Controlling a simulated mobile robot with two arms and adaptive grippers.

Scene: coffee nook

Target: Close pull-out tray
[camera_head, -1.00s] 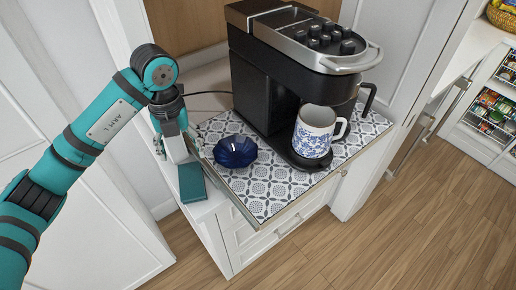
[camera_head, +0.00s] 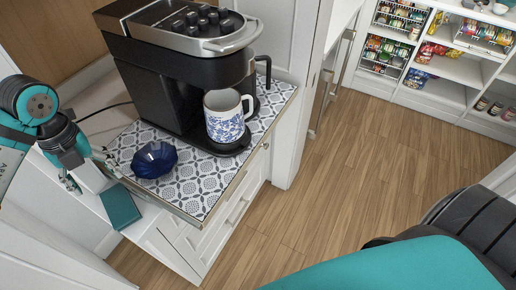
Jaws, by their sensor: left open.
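The pull-out tray (camera_head: 208,182) has a grey-and-white patterned top and a thin front edge. It extends out from the cabinet niche, above white drawers. A black-and-silver coffee machine (camera_head: 160,85), a white mug with blue flowers (camera_head: 225,122) on the machine's base, and a dark blue fluted bowl (camera_head: 154,160) stand on it. My left gripper (camera_head: 96,188) is open and empty at the tray's left side, near its front-left corner. I cannot tell whether it touches the tray. My right gripper is out of view.
White drawers (camera_head: 228,215) are below the tray. A white cabinet side panel (camera_head: 292,130) stands right of it. Open wood floor (camera_head: 345,175) lies to the right. Stocked pantry shelves (camera_head: 440,70) are at the back right. My right arm crosses the bottom right.

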